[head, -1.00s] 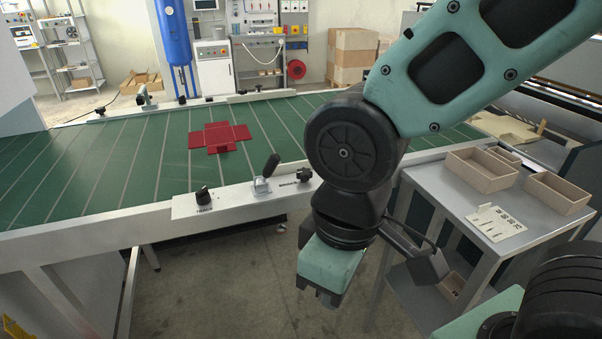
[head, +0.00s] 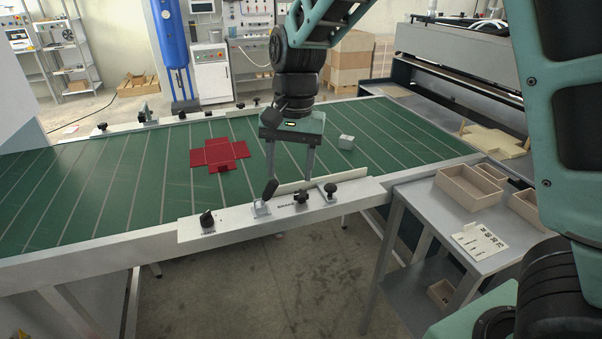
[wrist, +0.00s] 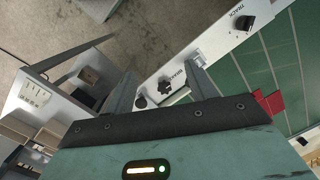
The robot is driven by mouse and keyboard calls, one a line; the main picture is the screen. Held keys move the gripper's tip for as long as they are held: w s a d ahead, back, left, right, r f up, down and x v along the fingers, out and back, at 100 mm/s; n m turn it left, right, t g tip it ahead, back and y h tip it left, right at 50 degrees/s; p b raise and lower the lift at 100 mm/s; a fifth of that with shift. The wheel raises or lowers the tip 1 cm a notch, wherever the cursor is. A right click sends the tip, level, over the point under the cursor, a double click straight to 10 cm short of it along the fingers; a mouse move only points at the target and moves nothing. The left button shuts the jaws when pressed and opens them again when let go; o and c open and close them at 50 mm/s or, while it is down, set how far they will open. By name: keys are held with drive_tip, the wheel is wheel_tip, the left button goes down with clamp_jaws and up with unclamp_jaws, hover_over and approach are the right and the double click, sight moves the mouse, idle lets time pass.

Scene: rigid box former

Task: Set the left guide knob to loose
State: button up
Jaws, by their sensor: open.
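My gripper (head: 290,178) is open and empty, pointing down above the belt's near rail. A black star-shaped knob (head: 330,190) sits on a silver bracket beside a pale guide bar (head: 318,182) on that rail; this knob (wrist: 139,101) shows between the fingers in the wrist view. Just left of it is another black knob (head: 301,196), by the word BRAKE. The frames do not label either one as the left guide knob, and loose or tight cannot be read. The gripper touches neither knob, as far as I can see.
A side table with trays (head: 470,188) stands at right.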

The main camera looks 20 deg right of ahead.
sight(301, 193)
drive_tip(key=w+d+r+m+h+p, duration=0.1)
drive_tip(key=w+d+r+m, duration=0.1)
drive_tip(key=w+d, duration=0.15)
drive_tip(key=w+d+r+m+p, duration=0.1)
drive_tip(key=w+d+r+m, duration=0.15)
drive_tip(key=w, duration=0.25)
drive_tip(key=shift+t, duration=0.3)
wheel_tip(301, 193, down, 18)
drive_tip(key=shift+a+f+p, duration=0.1)
drive_tip(key=shift+p, duration=0.95)
drive_tip(key=c, duration=1)
